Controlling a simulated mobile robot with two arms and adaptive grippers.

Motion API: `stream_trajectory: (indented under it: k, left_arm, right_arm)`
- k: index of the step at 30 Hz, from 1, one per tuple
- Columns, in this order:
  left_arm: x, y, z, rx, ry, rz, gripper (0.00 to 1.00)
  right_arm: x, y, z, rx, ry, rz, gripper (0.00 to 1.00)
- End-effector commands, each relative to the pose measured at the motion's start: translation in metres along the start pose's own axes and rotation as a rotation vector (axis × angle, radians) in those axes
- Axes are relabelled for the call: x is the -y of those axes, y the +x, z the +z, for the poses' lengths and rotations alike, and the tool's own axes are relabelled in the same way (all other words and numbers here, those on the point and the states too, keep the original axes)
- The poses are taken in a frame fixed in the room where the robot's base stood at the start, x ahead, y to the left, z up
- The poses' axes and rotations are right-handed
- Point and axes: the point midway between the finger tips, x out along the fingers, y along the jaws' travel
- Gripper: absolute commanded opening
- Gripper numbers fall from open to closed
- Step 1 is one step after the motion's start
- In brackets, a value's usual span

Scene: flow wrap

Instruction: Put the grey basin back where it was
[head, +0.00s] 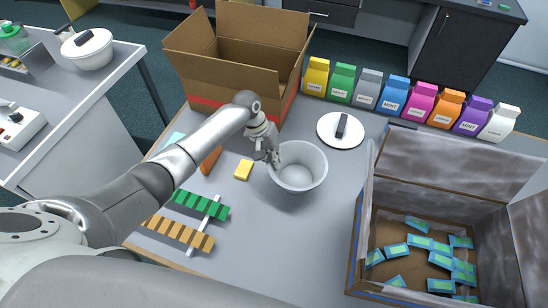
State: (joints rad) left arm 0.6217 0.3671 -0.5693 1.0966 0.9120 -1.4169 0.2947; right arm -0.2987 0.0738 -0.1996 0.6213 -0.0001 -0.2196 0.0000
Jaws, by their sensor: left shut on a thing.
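The grey basin (299,176) is a light grey round tub, in the middle of the table in the head view. My left gripper (275,160) is shut on the upper left part of its rim. The basin looks upright and its inside looks empty. I cannot tell whether its base touches the table. My right gripper is not in view.
An open cardboard box (240,60) stands behind, and an open crate (362,235) with several blue packets stands at right.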

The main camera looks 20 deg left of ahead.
Motion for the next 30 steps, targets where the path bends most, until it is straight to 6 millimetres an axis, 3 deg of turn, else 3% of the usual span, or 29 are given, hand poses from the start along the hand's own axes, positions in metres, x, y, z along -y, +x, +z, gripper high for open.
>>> stream_trajectory:
  k: [9,10,15,24,30]
  left_arm:
    - [0.001,0.003,0.0,0.0,0.0,0.001,0.0]
    - [0.001,0.003,0.0,-0.001,0.0,0.001,0.09]
    - [0.001,0.003,0.0,0.0,0.0,0.0,0.28]
    - [0.001,0.001,0.0,-0.001,0.0,0.0,0.28]
    - [0.001,-0.018,-0.001,-0.004,0.002,0.0,0.28]
  right_arm:
    - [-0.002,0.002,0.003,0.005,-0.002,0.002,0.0]
    - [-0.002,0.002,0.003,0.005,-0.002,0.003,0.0]
    - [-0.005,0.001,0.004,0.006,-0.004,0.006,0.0]
    - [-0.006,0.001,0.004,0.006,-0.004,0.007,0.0]
    - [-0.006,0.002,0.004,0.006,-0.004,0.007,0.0]
